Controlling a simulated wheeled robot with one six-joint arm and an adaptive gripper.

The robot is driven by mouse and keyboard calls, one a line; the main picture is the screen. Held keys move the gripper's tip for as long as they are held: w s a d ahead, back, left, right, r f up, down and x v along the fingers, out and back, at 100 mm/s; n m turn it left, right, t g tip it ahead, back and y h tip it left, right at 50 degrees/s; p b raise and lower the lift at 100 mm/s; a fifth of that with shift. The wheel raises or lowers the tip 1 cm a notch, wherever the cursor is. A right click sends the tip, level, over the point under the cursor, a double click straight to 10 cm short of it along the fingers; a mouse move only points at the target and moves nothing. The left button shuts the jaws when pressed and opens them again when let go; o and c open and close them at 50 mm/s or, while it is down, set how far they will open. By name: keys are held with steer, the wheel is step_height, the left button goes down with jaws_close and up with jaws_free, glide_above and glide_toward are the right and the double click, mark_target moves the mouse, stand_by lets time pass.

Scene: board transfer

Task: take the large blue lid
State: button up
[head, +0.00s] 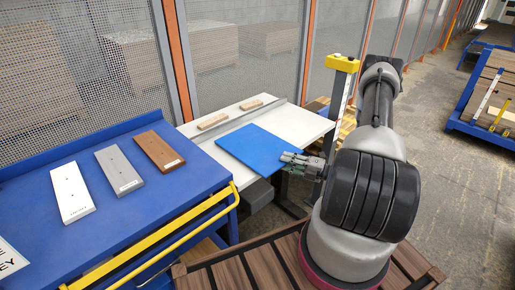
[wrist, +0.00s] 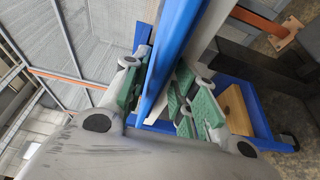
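The large blue lid (head: 254,148) lies flat on the white table, with its near edge at the table's front. My gripper (head: 296,160) is at the lid's right-hand near edge. In the wrist view, the lid shows edge-on as a blue strip (wrist: 174,48) running between the green-padded fingers of my gripper (wrist: 160,88). One finger is close against the blue face. A gap shows between the strip and the other finger. The fingers are apart, around the lid's edge, and I see no clear grip on both sides.
The white table (head: 308,126) holds a grey bar and two wooden blocks (head: 213,121). A blue bench (head: 150,205) at left carries white, grey and brown boards and has a yellow rail. A yellow-topped post (head: 342,63) stands behind my arm. Mesh fencing closes the back.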

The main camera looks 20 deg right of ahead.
jaws_close()
step_height(320, 180, up, 16)
stand_by(0.7)
